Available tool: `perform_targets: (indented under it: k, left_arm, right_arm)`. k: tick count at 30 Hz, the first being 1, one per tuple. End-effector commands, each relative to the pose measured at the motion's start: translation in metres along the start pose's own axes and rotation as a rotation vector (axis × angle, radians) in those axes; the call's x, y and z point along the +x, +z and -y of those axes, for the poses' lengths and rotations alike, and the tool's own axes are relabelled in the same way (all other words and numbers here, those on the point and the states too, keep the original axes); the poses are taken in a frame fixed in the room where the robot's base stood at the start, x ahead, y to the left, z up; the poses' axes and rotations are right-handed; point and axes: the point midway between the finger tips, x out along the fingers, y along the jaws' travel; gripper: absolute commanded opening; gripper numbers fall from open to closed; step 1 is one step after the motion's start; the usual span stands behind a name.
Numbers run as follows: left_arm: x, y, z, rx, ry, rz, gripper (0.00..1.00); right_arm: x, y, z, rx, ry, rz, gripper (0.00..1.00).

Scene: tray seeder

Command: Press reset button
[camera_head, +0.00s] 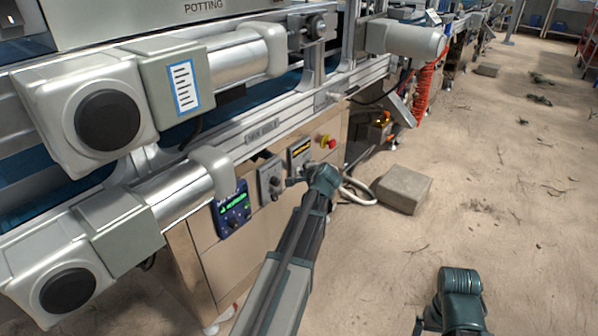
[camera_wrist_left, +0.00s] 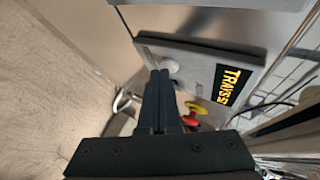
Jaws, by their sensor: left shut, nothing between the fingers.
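In the left wrist view, a grey panel (camera_wrist_left: 202,62) bears a black label with yellow letters. A pale round button (camera_wrist_left: 169,66) sits on it near one edge. I cannot read a reset marking on it. My left gripper (camera_wrist_left: 160,76) is shut and empty, its fingertips right by the pale button; whether they touch it I cannot tell. In the head view, the left gripper (camera_head: 291,182) reaches the machine front just below the yellow-labelled panel (camera_head: 299,150); the button is hard to make out there. My right arm shows at the lower right, but its gripper is out of view.
A red emergency stop on yellow (camera_head: 328,141) sits right of the labelled panel. A grey box with a knob (camera_head: 268,172) and a blue display panel (camera_head: 232,211) are to the left. A concrete block (camera_head: 404,188) lies on the open dusty floor.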

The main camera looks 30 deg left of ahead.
Motion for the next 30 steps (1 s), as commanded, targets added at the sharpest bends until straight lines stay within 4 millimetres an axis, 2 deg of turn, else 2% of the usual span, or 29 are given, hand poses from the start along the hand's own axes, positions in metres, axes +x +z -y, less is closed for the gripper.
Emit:
perform_targets:
  k: [30]
  left_arm:
    - [-0.0081,-0.0057,-0.0060,0.000,0.000,0.000,0.00]
  right_arm:
    - [0.0001,0.0000,0.0000,0.000,0.000,0.000,0.97]
